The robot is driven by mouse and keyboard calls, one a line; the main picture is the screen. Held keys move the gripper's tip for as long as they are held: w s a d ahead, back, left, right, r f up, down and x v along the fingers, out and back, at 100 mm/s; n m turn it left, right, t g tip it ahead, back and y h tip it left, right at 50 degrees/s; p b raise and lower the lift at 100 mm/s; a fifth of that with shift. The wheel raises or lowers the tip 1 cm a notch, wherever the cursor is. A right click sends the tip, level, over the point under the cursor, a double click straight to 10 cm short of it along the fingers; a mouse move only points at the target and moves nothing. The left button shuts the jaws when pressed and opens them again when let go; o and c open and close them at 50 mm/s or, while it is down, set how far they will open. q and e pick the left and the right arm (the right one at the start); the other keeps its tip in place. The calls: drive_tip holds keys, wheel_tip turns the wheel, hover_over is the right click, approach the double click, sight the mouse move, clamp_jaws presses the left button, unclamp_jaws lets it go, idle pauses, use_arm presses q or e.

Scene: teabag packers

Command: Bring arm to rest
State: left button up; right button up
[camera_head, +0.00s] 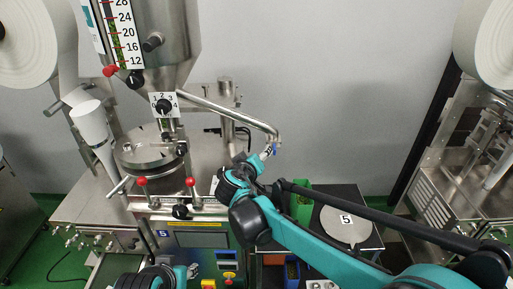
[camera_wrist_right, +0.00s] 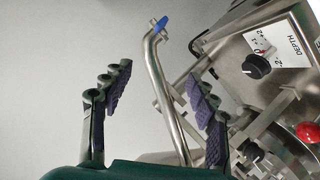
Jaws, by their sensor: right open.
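My right arm reaches in from the lower right in the head view, and its gripper (camera_head: 264,152) is beside the end of a bent steel pipe (camera_head: 240,114) of the packing machine. In the right wrist view the gripper (camera_wrist_right: 160,75) is open, its two dark padded fingers apart. The pipe with a blue tip (camera_wrist_right: 161,22) shows between the fingers in the picture; I cannot tell how near it is. No object is held. A part of my left arm shows at the bottom left of the head view, but its gripper is out of sight.
The teabag machine (camera_head: 150,155) has red-knobbed levers (camera_head: 190,182), a numbered dial (camera_head: 163,105) and a hopper. A black table (camera_head: 368,238) with a round plate marked 5 (camera_head: 345,226) and a green bin (camera_head: 301,204) stands right of it. Another machine (camera_head: 455,170) is far right.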

drive_tip(key=s+d+f+m+g+b, duration=0.35)
drive_tip(key=s+d+f+b, duration=0.45)
drive_tip(key=s+d+f, duration=0.5)
drive_tip(key=s+d+f+g+y+b, duration=0.1)
drive_tip(key=s+f+b, duration=0.2)
drive_tip(key=s+f, duration=0.4)
drive_tip(key=s+d+f+m+g+y+b, duration=0.1)
drive_tip(key=s+f+b, duration=0.3)
drive_tip(key=s, duration=0.6)
wheel_tip(320, 180, down, 3)
drive_tip(key=shift+s+d+r+g+y, duration=0.1)
drive_tip(key=shift+s+d+g+y, duration=0.15)
drive_tip(key=shift+g+y, duration=0.4)
